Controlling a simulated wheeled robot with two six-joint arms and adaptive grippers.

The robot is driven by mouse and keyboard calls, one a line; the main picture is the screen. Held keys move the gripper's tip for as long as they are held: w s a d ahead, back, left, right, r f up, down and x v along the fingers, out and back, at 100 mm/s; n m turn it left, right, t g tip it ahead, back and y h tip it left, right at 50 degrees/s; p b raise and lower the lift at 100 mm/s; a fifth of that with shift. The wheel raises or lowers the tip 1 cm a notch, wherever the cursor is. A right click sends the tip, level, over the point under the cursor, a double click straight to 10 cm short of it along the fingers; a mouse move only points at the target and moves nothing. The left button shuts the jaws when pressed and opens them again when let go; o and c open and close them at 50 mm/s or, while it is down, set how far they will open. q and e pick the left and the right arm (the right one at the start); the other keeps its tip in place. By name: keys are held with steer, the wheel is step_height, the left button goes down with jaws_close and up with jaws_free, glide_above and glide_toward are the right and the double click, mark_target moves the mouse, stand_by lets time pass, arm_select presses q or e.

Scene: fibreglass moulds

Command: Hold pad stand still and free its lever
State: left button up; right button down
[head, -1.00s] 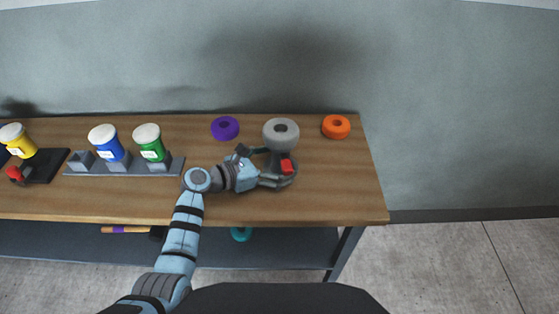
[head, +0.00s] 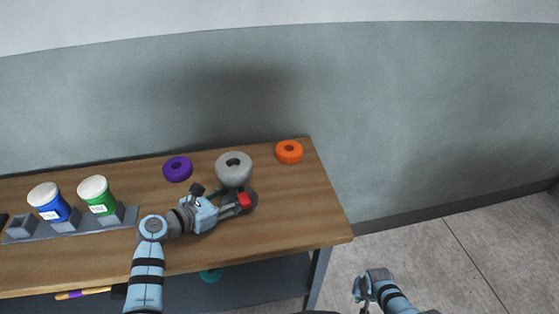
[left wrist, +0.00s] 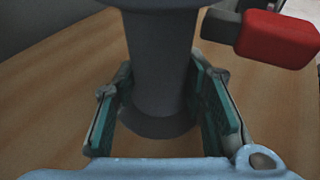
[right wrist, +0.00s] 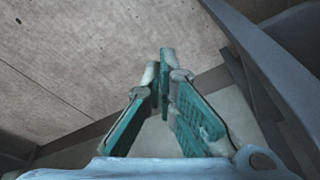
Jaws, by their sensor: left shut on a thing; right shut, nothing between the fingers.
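The pad stand carries a grey ring-shaped pad (head: 234,168) and has a dark post (left wrist: 160,70) on a round base. Its lever has a red grip (head: 244,200), which also shows at the upper right of the left wrist view (left wrist: 278,40). My left gripper (head: 232,200) is shut around the post, one finger on each side, below the pad. The stand is upright on the bench. My right gripper (head: 361,290) is shut and empty, over the floor beyond the bench's right end; its fingers converge in the right wrist view (right wrist: 163,75).
On the wooden bench (head: 290,220) are a purple ring (head: 178,169), an orange ring (head: 289,152), and a blue tub (head: 52,204) and green tub (head: 101,198) in a grey rack. A teal ring (head: 210,275) lies on the shelf below. The bench right of the stand is clear.

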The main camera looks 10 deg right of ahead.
steer(key=w+r+m+t+y, duration=0.25)
steer(key=w+r+m, duration=0.75)
steer(key=w+r, duration=1.65)
steer(key=a+r+g+y, duration=0.1)
steer(key=a+r, duration=0.3)
steer(key=a, duration=0.1)
steer(key=s+a+r+g+y, duration=0.1)
steer(key=a+r, duration=0.3)
steer(key=a, duration=0.1)
steer(key=s+a+r+g+y, duration=0.1)
steer(key=a+r+y, duration=0.1)
steer(key=a+r, duration=0.3)
steer(key=shift+s+a+r, duration=0.1)
steer(key=shift+s+a, duration=0.1)
steer(key=s+a+r+n+g, duration=0.1)
steer(key=s+a+r+g, duration=0.2)
steer(key=a+r, duration=0.25)
steer(key=shift+t, duration=0.25)
steer(key=shift+x, duration=3.95)
steer(key=shift+a, duration=0.1)
steer(key=shift+s+d+r, duration=0.1)
steer(key=shift+s+d, duration=0.05)
steer(key=shift+d, duration=1.3)
steer(key=shift+s+d, duration=0.15)
steer(key=shift+d, duration=1.3)
